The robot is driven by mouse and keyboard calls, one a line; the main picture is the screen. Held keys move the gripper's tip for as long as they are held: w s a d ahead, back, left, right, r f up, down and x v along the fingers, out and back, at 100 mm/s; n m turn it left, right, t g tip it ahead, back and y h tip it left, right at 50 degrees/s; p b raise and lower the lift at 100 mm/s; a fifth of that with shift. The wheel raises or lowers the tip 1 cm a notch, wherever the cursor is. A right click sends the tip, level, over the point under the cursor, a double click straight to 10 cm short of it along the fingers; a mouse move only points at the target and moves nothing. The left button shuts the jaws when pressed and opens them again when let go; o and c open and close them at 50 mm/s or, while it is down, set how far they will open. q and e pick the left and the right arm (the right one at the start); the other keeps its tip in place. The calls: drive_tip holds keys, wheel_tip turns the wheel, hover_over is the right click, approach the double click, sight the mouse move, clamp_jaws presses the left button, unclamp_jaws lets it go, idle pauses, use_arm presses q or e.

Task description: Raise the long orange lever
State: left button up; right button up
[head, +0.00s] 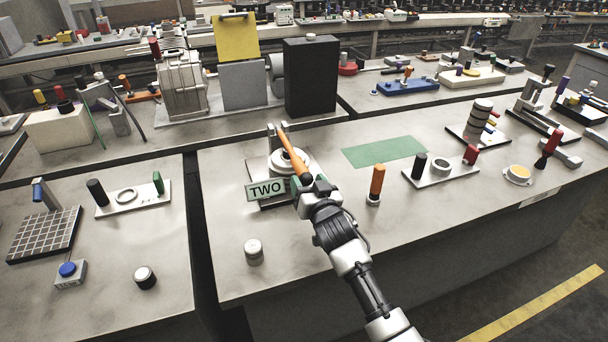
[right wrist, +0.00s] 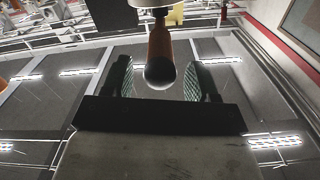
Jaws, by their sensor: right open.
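The long orange lever (head: 291,150) rises from a round white base (head: 279,164) behind the "TWO" label (head: 266,189) in the head view, and slants down toward my right gripper. My right gripper (head: 314,185) is at the lever's near end. In the right wrist view the lever's orange shaft and rounded end (right wrist: 160,62) lie between the two green-padded fingers of my right gripper (right wrist: 160,82). Gaps show on both sides, so the fingers are open around the lever and apart from it. My left gripper is not in view.
A shorter orange handle (head: 377,181) stands upright to the right of my right arm. A green mat (head: 384,151) lies flat behind. A tall black box (head: 311,77) stands at the back. The table front is mostly clear.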

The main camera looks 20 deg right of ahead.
drive_tip(key=shift+w, duration=1.45)
clamp_jaws()
